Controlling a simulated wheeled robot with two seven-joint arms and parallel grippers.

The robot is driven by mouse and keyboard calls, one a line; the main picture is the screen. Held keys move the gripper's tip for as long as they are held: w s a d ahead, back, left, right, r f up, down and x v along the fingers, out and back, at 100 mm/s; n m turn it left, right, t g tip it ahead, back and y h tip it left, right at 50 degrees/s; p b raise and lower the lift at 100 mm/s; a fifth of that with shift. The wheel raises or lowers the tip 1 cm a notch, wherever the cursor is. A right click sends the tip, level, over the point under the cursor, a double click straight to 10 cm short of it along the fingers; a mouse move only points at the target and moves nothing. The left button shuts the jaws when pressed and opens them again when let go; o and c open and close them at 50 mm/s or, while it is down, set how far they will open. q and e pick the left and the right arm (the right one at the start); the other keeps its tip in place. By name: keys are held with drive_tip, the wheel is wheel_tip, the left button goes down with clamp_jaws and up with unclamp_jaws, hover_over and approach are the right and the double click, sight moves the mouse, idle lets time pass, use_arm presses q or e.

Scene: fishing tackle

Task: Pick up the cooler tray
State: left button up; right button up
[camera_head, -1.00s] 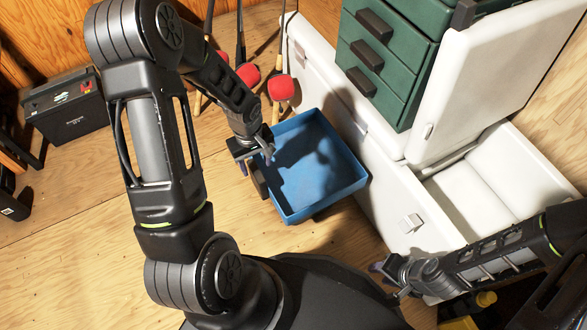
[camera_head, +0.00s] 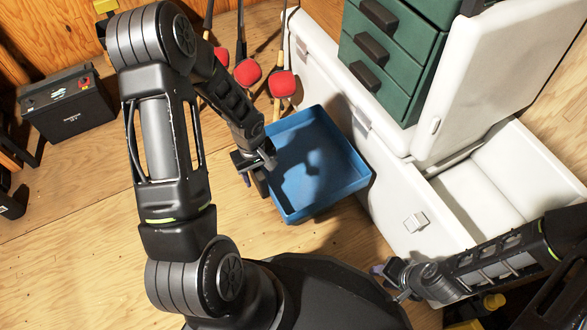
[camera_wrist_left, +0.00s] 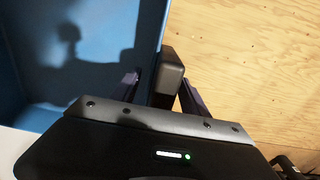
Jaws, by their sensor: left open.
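The blue cooler tray (camera_head: 345,185) is a shallow open box beside the front of the white cooler in the head view. Its inside looks empty apart from shadows. In the left wrist view the tray (camera_wrist_left: 22,75) fills the left side, with a dark block-like handle (camera_wrist_left: 169,78) at its right wall. My left gripper (camera_head: 258,165) is at the tray's left wall. In the left wrist view its open fingers (camera_wrist_left: 160,92) stand either side of the handle and wall, the left finger on the tray's inner side. My right gripper (camera_head: 390,281) is open and empty near the cooler's lower front.
The white cooler (camera_head: 400,185) stands open at the right, with a green drawer box (camera_head: 393,55) on it. A black battery (camera_head: 68,104) sits at the far left. Wooden floor (camera_head: 80,230) is clear at left.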

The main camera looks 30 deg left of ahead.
use_arm(q)
drive_tip(key=shift+f, duration=0.2)
idle(0.5)
clamp_jaws()
idle(0.3)
idle(0.3)
